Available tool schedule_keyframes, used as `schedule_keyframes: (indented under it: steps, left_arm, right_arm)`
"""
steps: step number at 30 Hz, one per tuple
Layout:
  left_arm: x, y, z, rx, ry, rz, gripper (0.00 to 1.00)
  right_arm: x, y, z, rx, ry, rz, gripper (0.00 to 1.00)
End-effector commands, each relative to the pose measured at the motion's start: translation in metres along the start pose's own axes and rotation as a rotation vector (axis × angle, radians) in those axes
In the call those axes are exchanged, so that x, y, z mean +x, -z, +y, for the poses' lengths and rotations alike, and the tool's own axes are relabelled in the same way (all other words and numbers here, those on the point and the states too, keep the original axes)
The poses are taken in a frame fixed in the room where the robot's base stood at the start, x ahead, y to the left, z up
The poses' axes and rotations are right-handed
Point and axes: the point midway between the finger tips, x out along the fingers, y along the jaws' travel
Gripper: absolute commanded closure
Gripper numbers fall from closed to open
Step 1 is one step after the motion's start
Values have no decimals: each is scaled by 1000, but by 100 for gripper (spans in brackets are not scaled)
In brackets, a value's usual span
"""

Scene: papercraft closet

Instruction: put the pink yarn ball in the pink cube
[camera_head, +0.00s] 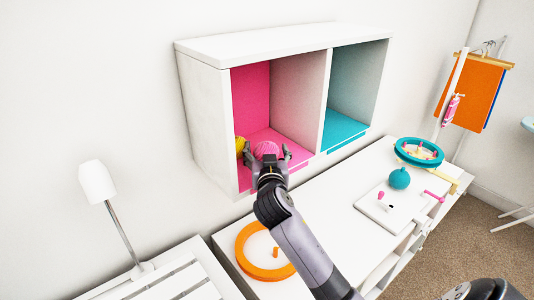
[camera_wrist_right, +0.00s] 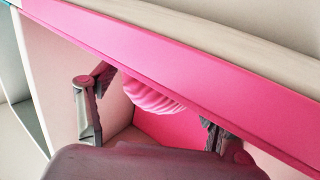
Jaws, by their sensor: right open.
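The pink yarn ball (camera_head: 266,148) is at the front of the pink cube (camera_head: 251,95), the left compartment of the white wall shelf. My right gripper (camera_head: 267,156) is open at the cube's front, with one finger on each side of the ball. In the wrist view a gap shows between the ball and the right-hand finger. The gripper hides the ball's lower part in the head view. My left gripper is not in view.
A yellow ball (camera_head: 240,146) sits in the cube's left corner, close to my gripper. A teal compartment (camera_head: 357,85) adjoins on the right. Below, the white bench holds an orange ring (camera_head: 243,266), a teal ball (camera_head: 399,178) and a teal ring (camera_head: 419,151). A lamp (camera_head: 97,182) stands left.

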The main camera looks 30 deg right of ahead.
Motion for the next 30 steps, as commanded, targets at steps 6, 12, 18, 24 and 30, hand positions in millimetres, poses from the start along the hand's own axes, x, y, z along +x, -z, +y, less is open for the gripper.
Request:
schedule_keyframes:
  steps: [6, 12, 18, 24, 30]
  left_arm:
    - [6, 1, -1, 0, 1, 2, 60]
    - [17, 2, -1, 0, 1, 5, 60]
    - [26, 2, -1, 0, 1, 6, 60]
    - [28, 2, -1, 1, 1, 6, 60]
    - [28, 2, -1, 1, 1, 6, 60]
  right_arm:
    - [-20, -1, -1, 2, 2, 0, 28]
    - [-64, -2, 0, 5, 1, -1, 28]
    - [-101, -1, -1, 4, 3, -1, 28]
    - [-118, 1, 0, 1, 0, 0, 28]
    - [-120, 2, 0, 0, 0, 1, 28]
